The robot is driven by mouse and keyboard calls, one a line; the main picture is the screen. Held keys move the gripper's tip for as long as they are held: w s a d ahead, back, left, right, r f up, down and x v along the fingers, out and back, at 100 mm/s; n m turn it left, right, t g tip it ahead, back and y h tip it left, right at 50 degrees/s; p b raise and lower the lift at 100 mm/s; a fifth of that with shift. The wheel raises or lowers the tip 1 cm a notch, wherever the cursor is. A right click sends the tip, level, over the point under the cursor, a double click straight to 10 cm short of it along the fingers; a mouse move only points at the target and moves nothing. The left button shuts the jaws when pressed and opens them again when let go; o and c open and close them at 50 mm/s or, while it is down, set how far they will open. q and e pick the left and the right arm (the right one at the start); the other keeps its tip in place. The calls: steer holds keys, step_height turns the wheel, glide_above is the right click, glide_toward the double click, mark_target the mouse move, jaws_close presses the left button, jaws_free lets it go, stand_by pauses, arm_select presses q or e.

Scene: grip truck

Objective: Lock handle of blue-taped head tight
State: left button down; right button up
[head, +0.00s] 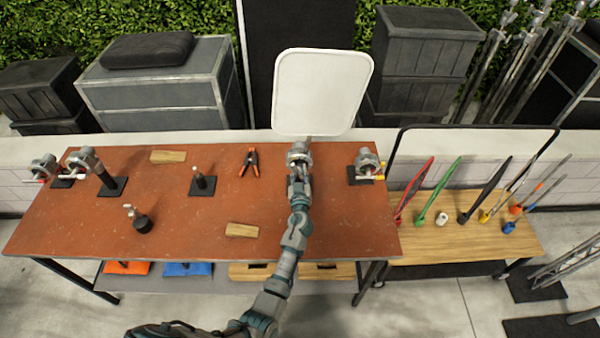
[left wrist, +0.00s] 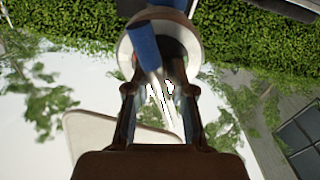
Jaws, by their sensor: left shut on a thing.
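The grip head (head: 298,150) at the back edge of the table carries a large white panel (head: 322,92) above it. My left arm reaches across the table to this head, and my left gripper (head: 298,174) is at it. In the left wrist view the round head (left wrist: 190,48) shows beyond the fingers with a blue piece (left wrist: 144,44) on it. A pale handle (left wrist: 162,95) lies between the fingers of my left gripper (left wrist: 160,90), which is shut on it. The exact finger contact is blurred. My right gripper is not in view.
Other grip heads stand on the red-brown table at the left (head: 43,165) and right (head: 367,160). An orange clamp (head: 249,162) and wood blocks (head: 241,230) lie on it. A wooden cart (head: 450,240) with coloured tools stands right.

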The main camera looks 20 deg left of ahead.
arm_select(q)
steer(key=m, duration=0.1)
steer(key=f+m+b, duration=0.1)
steer(key=shift+s+m, duration=0.1)
steer(key=shift+m, duration=0.7)
steer(key=shift+d+r+b, duration=0.1)
steer(key=shift+b, duration=0.2)
stand_by(0.5)
steer(key=c, duration=1)
jaws_free()
steer(key=shift+r, duration=0.1)
